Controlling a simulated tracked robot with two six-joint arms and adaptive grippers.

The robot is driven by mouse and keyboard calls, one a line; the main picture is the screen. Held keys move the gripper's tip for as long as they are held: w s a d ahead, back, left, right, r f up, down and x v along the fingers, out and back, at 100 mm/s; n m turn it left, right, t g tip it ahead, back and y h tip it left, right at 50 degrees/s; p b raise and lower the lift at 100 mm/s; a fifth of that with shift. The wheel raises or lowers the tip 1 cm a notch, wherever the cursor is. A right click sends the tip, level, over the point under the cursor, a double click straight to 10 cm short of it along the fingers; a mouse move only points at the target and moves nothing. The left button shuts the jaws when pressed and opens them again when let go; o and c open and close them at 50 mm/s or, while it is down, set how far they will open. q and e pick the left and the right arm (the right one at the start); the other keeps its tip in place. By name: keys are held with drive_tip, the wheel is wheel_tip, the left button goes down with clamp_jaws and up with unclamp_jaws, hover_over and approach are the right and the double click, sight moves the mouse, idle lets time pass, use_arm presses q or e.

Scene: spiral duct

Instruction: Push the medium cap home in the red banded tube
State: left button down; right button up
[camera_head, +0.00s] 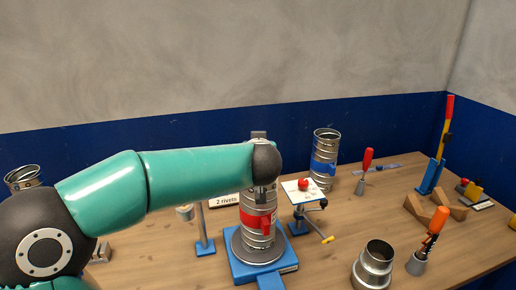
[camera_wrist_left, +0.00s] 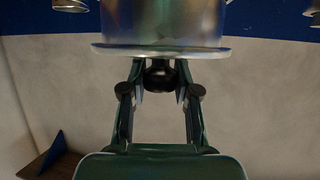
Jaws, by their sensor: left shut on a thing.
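The red banded tube (camera_head: 256,229) stands upright on a round grey turntable with a blue base (camera_head: 262,265) at the middle front of the bench. My left arm reaches over it from the left, and my left gripper (camera_head: 262,188) points down at its top. In the left wrist view, which looks inverted, my left gripper (camera_wrist_left: 160,76) is shut on the black knob of the cap. The cap's flat flange (camera_wrist_left: 160,50) lies against or close to a metal cylinder (camera_wrist_left: 160,20). I cannot tell whether any gap is left there. My right gripper is out of view.
A blue banded tube (camera_head: 324,160) stands behind right. A small stand with a white plate (camera_head: 302,189) is close right of the red banded tube. A metal collar (camera_head: 374,267) and an orange-handled tool (camera_head: 432,235) stand front right. A blue post (camera_head: 205,246) stands left.

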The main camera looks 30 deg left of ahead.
use_arm(q)
drive_tip(key=shift+f+b, duration=0.7)
drive_tip(key=shift+f, duration=1.05)
drive_tip(key=c, duration=0.8)
unclamp_jaws()
drive_tip(key=shift+o, duration=0.2)
drive_tip(key=shift+s+d+r, duration=0.1)
drive_tip(key=v, duration=1.1)
drive_tip(key=shift+s+d, duration=0.25)
drive_tip(key=shift+d, duration=0.05)
